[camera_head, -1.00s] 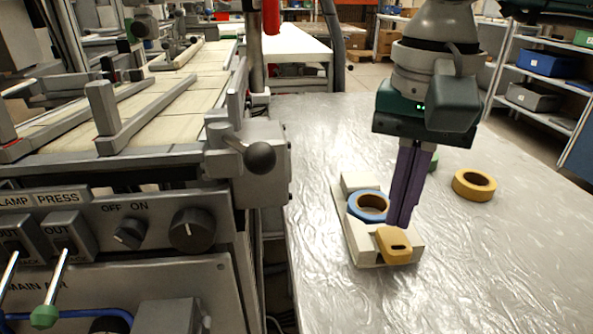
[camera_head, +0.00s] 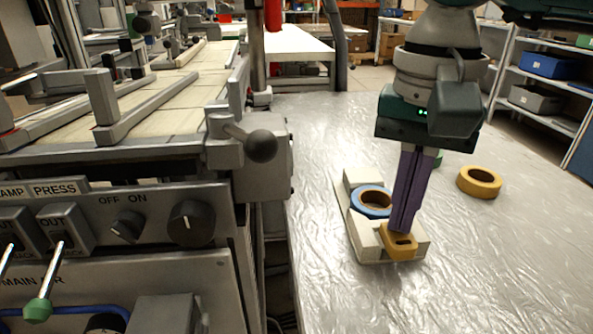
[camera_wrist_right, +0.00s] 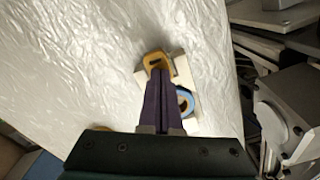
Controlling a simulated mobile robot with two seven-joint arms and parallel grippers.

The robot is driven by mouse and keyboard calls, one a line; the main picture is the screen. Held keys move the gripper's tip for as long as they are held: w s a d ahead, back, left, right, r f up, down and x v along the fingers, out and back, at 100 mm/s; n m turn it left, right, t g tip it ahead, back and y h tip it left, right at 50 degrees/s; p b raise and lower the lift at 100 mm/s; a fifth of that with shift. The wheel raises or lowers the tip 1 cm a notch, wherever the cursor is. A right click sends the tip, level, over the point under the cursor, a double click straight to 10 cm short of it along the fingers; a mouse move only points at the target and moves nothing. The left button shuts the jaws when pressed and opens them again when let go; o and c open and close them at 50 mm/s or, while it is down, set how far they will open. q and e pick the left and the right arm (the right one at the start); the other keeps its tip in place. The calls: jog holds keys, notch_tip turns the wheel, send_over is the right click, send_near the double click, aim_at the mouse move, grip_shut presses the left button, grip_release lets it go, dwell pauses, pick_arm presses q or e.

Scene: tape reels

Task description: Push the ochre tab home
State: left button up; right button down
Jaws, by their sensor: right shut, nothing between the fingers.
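The ochre tab (camera_head: 402,253) sits at the near end of a cream holder (camera_head: 367,239) on the silvery table, and its dark slot faces up. A blue tape reel (camera_head: 369,208) lies in the holder behind it. My right gripper (camera_head: 402,230) is shut and empty, its purple fingers pointing down. The fingertips overlap the tab's rear part in view; I cannot tell whether they touch it. In the right wrist view, the fingertips lie right by the tab (camera_wrist_right: 152,56), with the blue reel (camera_wrist_right: 188,98) to the right. My left gripper is out of view.
A yellow tape reel (camera_head: 479,182) lies on the table (camera_head: 500,270) to the right. A green object (camera_head: 438,159) is partly hidden behind my right fingers. A machine with a control panel (camera_head: 110,225) and a dark ball-ended lever (camera_head: 261,146) stands at left. The table's near right is clear.

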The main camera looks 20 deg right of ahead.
jog(key=shift+f, duration=0.2)
dwell(0.6)
jog(key=shift+b, duration=0.3)
dwell(0.3)
notch_tip(320, 180, up, 7)
jog(key=p, duration=0.4)
jog(key=shift+p, duration=0.4)
